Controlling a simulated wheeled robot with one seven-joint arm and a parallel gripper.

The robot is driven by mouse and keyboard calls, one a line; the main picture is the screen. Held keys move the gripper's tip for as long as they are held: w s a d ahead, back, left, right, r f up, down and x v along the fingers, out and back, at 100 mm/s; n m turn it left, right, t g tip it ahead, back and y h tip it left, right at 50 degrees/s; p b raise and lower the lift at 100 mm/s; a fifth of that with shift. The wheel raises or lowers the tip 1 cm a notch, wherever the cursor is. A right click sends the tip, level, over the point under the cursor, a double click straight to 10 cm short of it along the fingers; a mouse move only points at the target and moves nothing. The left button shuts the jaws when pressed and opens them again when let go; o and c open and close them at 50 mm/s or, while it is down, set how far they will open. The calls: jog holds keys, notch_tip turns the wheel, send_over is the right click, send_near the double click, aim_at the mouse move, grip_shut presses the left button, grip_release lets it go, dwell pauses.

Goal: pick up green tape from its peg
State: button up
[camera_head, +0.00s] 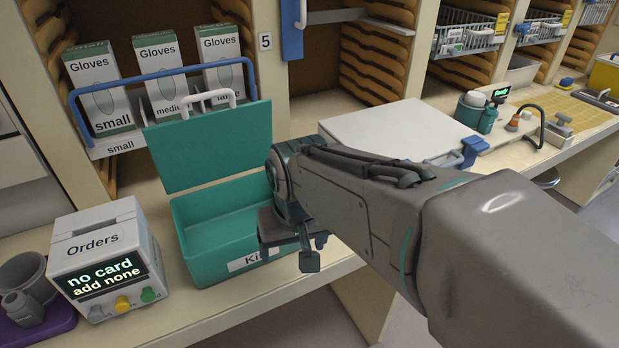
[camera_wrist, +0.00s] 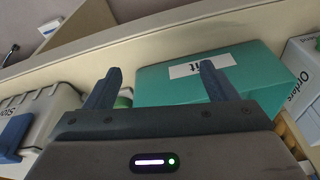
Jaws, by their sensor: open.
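My gripper (camera_head: 310,252) is at the front right corner of the green Kit box, partly hidden by my own arm in the head view. In the wrist view my gripper (camera_wrist: 157,80) has its two dark fingers spread wide, with nothing held between them. A small green and white thing (camera_wrist: 125,98) shows partly behind the left finger, beside the box. I cannot tell whether it is the green tape, and no peg is clear. The head view shows no tape that I can make out; my arm hides part of the counter.
The Kit box (camera_head: 222,205) stands open with its lid raised. An Orders device (camera_head: 105,255) reads "no card add none" at its left. Glove boxes (camera_head: 155,72) stand in a rack behind. A pale lidded case (camera_head: 385,128) lies right, behind my arm.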

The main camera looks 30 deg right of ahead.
jog(key=w+d+r+m+g, duration=0.1)
jog(key=w+d+r+m, duration=0.2)
jog(key=w+d+m, duration=0.5)
jog(key=w+d+r+m+g, duration=0.2)
jog(key=w+d+m, duration=0.4)
jog(key=w+m, duration=0.25)
jog(key=shift+n, duration=0.25)
jog(key=f, duration=0.8)
jog(key=shift+w+p, duration=0.35)
jog(key=shift+p, duration=0.05)
jog(key=shift+a+f, duration=0.2)
jog(key=shift+f, duration=2.45)
jog(key=c, duration=1.1)
